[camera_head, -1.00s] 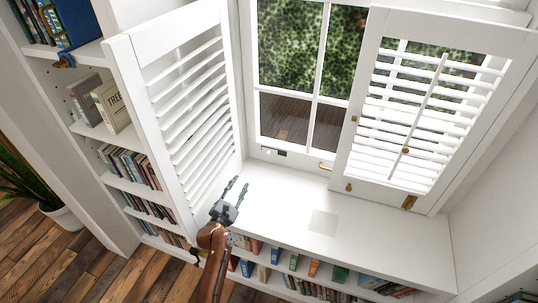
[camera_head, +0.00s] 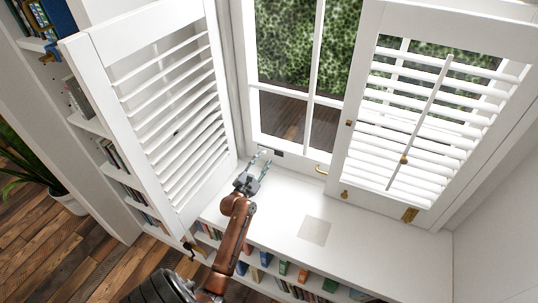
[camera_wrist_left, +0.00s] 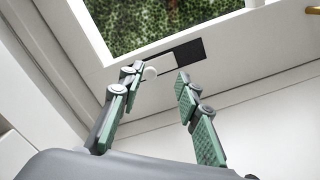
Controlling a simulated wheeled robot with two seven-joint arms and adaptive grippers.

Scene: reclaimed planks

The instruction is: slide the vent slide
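The vent slide (camera_wrist_left: 158,68) is a small white plate with a rounded knob, set in the bottom rail of the window frame. A dark slot (camera_wrist_left: 189,53) shows at its right side in the left wrist view. In the head view the dark slot (camera_head: 279,153) is a tiny patch low on the frame. My left gripper (camera_head: 264,159) is open, its green-padded fingers pointing at the frame. In the left wrist view its fingertips (camera_wrist_left: 160,71) appear on either side of the knob. I cannot tell whether they touch it. My right gripper is not in view.
Louvred shutters stand open on the left (camera_head: 170,110) and right (camera_head: 345,165). A brass window handle (camera_head: 321,170) sits right of the slot. The white sill (camera_head: 275,205) is bare except for a pale square (camera_head: 314,231). Bookshelves lie below and left.

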